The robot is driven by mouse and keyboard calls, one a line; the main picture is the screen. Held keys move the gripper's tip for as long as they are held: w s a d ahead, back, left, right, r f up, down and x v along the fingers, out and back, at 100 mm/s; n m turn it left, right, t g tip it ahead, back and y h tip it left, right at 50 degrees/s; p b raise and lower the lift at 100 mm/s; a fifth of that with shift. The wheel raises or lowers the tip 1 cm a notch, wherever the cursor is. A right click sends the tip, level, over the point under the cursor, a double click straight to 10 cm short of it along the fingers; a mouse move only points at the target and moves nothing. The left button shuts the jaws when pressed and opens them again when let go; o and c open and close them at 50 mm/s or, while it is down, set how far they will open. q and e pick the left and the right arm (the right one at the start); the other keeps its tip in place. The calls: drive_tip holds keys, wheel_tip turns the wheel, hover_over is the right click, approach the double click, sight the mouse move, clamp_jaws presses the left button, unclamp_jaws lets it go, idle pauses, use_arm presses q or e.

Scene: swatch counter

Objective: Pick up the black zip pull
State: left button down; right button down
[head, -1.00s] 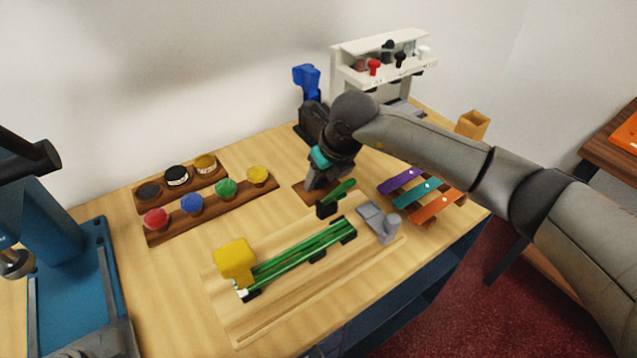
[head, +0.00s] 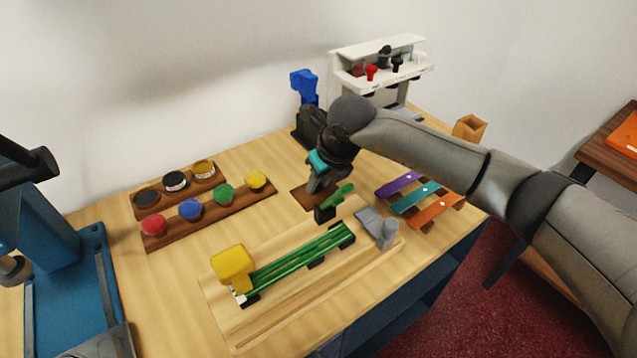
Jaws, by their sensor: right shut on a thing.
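A small black pull (head: 397,63) stands on the white shelf stand at the back, beside a red pull (head: 371,72) and a white one (head: 420,57). Another dark piece stands just behind it. I take the black one for the zip pull. My right gripper (head: 315,190) points down over a small brown pad, well in front of the shelf. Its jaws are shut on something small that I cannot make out. A green piece (head: 342,194) in a black block is close beside the jaws; I cannot tell whether they touch. My left gripper is not in view.
A wooden board (head: 222,305) holds green strips and a yellow block (head: 232,265). Brown racks with coloured knobs (head: 190,209) stand left, coloured strips (head: 415,197) right. A blue machine (head: 75,275) fills the left edge. A blue-topped device (head: 303,86) stands behind my gripper.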

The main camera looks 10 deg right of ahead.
wheel_tip(320, 180, up, 20)
drive_tip(key=p, duration=0.2)
drive_tip(key=shift+f, duration=0.15)
idle(0.6)
